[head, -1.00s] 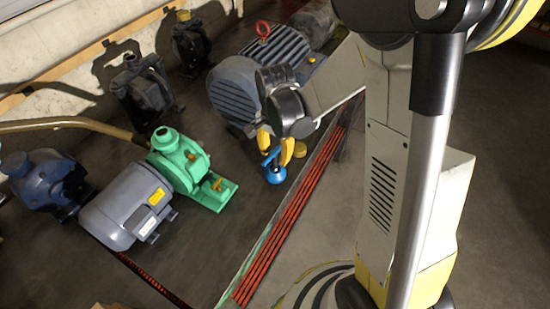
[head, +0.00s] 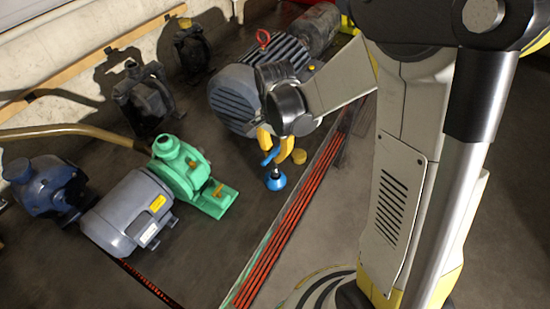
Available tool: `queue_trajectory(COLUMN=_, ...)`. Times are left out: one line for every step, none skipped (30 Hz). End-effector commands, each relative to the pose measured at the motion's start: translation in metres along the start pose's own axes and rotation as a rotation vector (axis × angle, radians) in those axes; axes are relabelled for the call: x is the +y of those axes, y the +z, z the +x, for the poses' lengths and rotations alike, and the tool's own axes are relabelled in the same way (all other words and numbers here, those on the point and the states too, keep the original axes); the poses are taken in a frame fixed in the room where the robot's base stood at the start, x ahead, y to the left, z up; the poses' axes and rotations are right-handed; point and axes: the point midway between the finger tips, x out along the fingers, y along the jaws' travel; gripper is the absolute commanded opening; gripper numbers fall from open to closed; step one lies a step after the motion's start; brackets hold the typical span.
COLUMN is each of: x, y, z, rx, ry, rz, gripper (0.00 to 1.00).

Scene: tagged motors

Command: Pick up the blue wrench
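The blue wrench (head: 275,178) is a small blue piece with a rounded lower end, in the middle of the head view, between the green pump and the red-orange strips. My gripper (head: 280,157) has yellow fingers pointing down. The left finger is at the wrench's upper end and the right finger is just to its right. The wrench's upper part sits between the fingers and is partly hidden by them. The wrench looks upright below the fingers, and a gap under it is hard to judge.
A green pump (head: 185,172) and a grey motor (head: 128,212) stand to the left. A large grey-blue motor (head: 232,95) stands right behind my gripper. Red-orange strips (head: 292,225) run along the floor to the right. Dark floor (head: 215,245) in front is clear.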

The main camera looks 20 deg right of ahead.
Motion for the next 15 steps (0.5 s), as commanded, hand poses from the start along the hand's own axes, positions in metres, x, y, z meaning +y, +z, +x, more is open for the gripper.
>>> queue_trajectory(x=0.001, y=0.000, z=-0.015, rx=0.000, ry=0.000, rz=0.000, gripper=0.00)
queue_trajectory(x=0.004, y=-0.002, z=-0.019, rx=0.000, ry=0.000, rz=0.002, gripper=0.00)
queue_trajectory(x=0.013, y=-0.006, z=-0.023, rx=0.000, ry=0.000, rz=0.005, gripper=0.00)
queue_trajectory(x=0.020, y=-0.009, z=-0.027, rx=0.000, ry=0.000, rz=0.006, gripper=0.00)
queue_trajectory(x=0.026, y=-0.012, z=-0.031, rx=0.000, ry=0.000, rz=0.006, gripper=0.00)
queue_trajectory(x=0.035, y=-0.017, z=-0.037, rx=0.000, ry=0.000, rz=0.006, gripper=0.00)
queue_trajectory(x=0.041, y=-0.020, z=-0.041, rx=0.000, ry=0.000, rz=0.007, gripper=0.00)
queue_trajectory(x=0.048, y=-0.023, z=-0.046, rx=0.000, ry=0.000, rz=0.006, gripper=0.00)
queue_trajectory(x=0.056, y=-0.027, z=-0.051, rx=0.000, ry=0.000, rz=0.006, gripper=0.00)
queue_trajectory(x=0.063, y=-0.030, z=-0.055, rx=0.000, ry=0.000, rz=0.007, gripper=0.00)
queue_trajectory(x=0.068, y=-0.033, z=-0.059, rx=0.000, ry=0.000, rz=0.006, gripper=0.00)
queue_trajectory(x=0.075, y=-0.036, z=-0.064, rx=0.000, ry=0.000, rz=0.006, gripper=0.00)
queue_trajectory(x=0.080, y=-0.039, z=-0.067, rx=0.000, ry=0.000, rz=0.005, gripper=0.00)
queue_trajectory(x=0.085, y=-0.041, z=-0.069, rx=0.000, ry=0.000, rz=0.005, gripper=0.00)
queue_trajectory(x=0.090, y=-0.043, z=-0.073, rx=0.000, ry=0.000, rz=0.004, gripper=0.00)
